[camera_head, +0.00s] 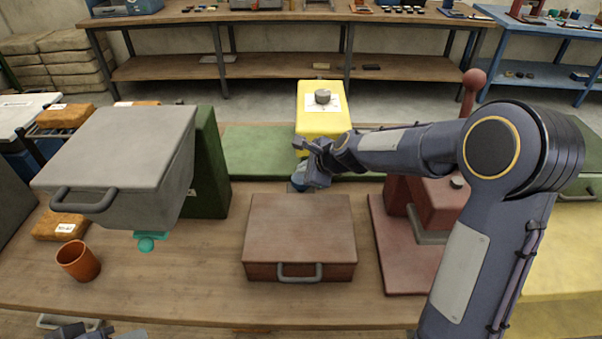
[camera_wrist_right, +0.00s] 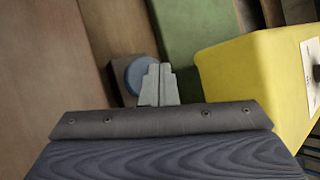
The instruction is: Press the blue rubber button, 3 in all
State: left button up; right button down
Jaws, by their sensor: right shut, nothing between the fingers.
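The blue rubber button (camera_wrist_right: 133,75) is a round blue cap on a small dark block in the right wrist view, its right part hidden behind my fingertips. In the head view the button (camera_head: 299,184) shows just behind the red-brown case, mostly covered by my gripper. My right gripper (camera_head: 301,173) is shut and empty, its fingers (camera_wrist_right: 158,72) overlapping the button's edge in the wrist view. I cannot tell whether they touch it. Of my left arm, only dark parts (camera_head: 78,331) show at the bottom left edge; its finger state is unclear.
The red-brown case (camera_head: 300,225) lies in front of the button. The yellow block with a grey knob (camera_head: 322,118) stands behind it, by a green mat (camera_head: 250,155). A red machine (camera_head: 390,245) stands right. A grey bin (camera_head: 125,150) and an orange cup (camera_head: 78,262) are left.

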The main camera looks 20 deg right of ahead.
jog(key=shift+r, duration=0.15)
notch_tip(320, 180, up, 5)
jog(key=p, duration=0.5)
dwell(0.3)
jog(key=shift+d, duration=0.1)
dwell(2.1)
